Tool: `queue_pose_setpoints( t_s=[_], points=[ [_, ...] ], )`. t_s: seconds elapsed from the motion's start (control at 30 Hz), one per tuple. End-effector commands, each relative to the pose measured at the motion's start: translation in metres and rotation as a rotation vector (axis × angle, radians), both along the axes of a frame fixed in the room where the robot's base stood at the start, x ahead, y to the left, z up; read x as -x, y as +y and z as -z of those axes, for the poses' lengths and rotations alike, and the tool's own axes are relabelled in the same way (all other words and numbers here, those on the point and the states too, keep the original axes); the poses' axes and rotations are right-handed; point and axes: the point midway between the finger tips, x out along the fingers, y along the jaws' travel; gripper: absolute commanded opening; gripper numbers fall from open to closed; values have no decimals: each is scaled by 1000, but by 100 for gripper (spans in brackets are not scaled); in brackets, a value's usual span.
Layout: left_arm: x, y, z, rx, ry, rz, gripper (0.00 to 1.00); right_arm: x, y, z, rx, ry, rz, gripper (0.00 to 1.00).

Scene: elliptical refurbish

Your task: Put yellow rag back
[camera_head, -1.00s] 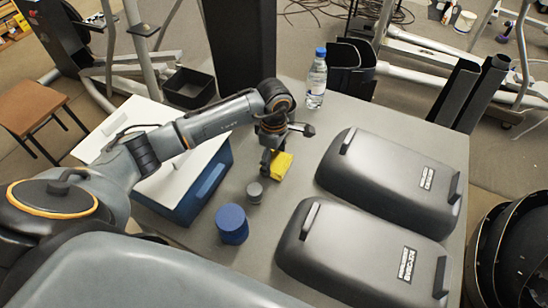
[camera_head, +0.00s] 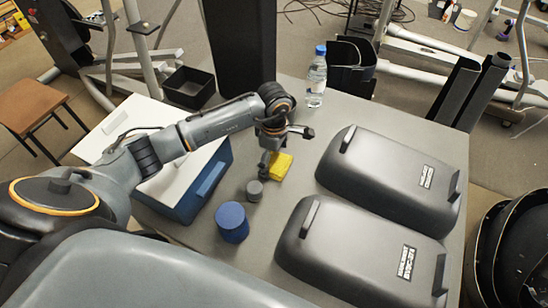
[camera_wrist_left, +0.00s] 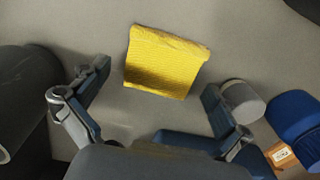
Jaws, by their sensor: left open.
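The yellow rag (camera_head: 281,167) lies folded on the grey table (camera_head: 300,200), left of the black covers. In the left wrist view the rag (camera_wrist_left: 166,61) lies flat, ahead of and between the two fingers. My left gripper (camera_head: 268,165) is above the table at the rag's left side in the head view. In the left wrist view my left gripper (camera_wrist_left: 150,105) is open, with bare tabletop between its fingers and nothing held. The gripper hides a little of the rag's left edge in the head view. My right gripper is not in view.
A small grey cylinder (camera_head: 254,190) and a blue cylinder (camera_head: 232,223) stand near the gripper. A blue box with a white lid (camera_head: 205,185) is at left. Two black covers (camera_head: 390,180) fill the table's right side. A water bottle (camera_head: 316,78) stands at the back.

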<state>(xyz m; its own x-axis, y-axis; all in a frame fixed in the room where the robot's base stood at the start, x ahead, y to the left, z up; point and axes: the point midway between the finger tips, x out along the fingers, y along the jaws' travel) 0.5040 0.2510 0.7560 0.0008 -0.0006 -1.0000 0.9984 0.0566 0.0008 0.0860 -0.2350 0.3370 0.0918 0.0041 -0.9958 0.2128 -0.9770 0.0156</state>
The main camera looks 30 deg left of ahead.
Motion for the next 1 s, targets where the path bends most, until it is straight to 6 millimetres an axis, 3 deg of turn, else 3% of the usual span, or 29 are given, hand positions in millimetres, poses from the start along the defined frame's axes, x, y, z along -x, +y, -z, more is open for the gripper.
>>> queue_pose_setpoints(
  t_s=[0.17, 0.63, 0.8, 1.0],
  points=[
    [-2, 0, -16, 0, -6, 1, 100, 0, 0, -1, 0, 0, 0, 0],
    [-1, 0, -108, 0, -4, 1, 100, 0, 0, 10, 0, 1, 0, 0],
    [0, 0, -121, -1, -1, 0, 100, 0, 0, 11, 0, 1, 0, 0],
    [0, 0, -123, 0, 0, 0, 100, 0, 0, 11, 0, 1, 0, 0]
  ],
)
